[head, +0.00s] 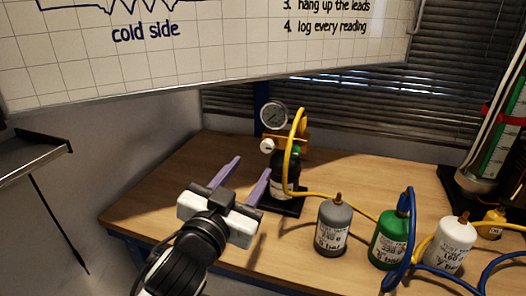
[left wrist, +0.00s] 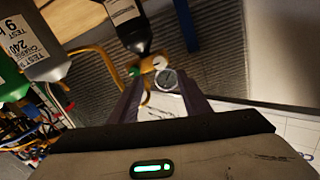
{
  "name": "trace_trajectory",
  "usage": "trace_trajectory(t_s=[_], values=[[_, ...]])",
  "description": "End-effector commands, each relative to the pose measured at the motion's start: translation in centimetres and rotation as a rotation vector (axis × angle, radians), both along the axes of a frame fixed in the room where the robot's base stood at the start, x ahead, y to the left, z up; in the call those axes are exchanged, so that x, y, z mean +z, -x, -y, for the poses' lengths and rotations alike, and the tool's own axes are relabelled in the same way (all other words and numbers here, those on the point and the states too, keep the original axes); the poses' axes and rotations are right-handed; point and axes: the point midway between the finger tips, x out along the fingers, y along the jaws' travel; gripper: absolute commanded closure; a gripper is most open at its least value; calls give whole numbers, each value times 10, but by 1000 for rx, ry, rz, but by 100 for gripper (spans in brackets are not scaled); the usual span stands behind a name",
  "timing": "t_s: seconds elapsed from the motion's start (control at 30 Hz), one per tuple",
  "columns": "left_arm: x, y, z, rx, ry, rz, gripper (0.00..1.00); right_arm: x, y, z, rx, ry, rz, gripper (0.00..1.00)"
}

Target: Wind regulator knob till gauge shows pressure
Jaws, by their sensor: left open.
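The pressure gauge (head: 274,114), a round white dial in a metal rim, stands at the top of the regulator rig. Its needle is too small to read. The pale regulator knob (head: 267,146) sits just below it, on the yellow fitting (head: 293,141) above a dark bottle (head: 286,184). My left gripper (head: 252,166) is open and empty, its lilac fingers pointing towards the rig, below and in front of the knob. In the left wrist view the gauge (left wrist: 167,80) and knob (left wrist: 160,63) appear between or just beyond the fingertips, with no clear contact. My right gripper is not in view.
Grey (head: 332,228), green (head: 388,240) and white (head: 451,244) canisters stand right of the rig, with yellow (head: 330,196) and blue (head: 409,225) hoses running among them. A whiteboard (head: 220,50) hangs above. The wooden bench (head: 205,160) is clear left of the rig.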

Motion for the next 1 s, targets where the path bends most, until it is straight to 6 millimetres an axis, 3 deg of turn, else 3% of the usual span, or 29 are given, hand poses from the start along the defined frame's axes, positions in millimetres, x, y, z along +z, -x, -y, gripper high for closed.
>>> trace_trajectory(t_s=[0.3, 0.5, 0.93, 1.0], values=[[0, -53, 18, 0, -1, -2, 57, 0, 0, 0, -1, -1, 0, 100], [-1, -79, 27, 2, 0, -4, 57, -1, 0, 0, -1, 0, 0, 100], [-1, -89, 30, 1, 1, -4, 57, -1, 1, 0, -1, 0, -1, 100], [-1, -89, 30, 1, 1, -4, 65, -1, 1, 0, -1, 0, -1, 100]])
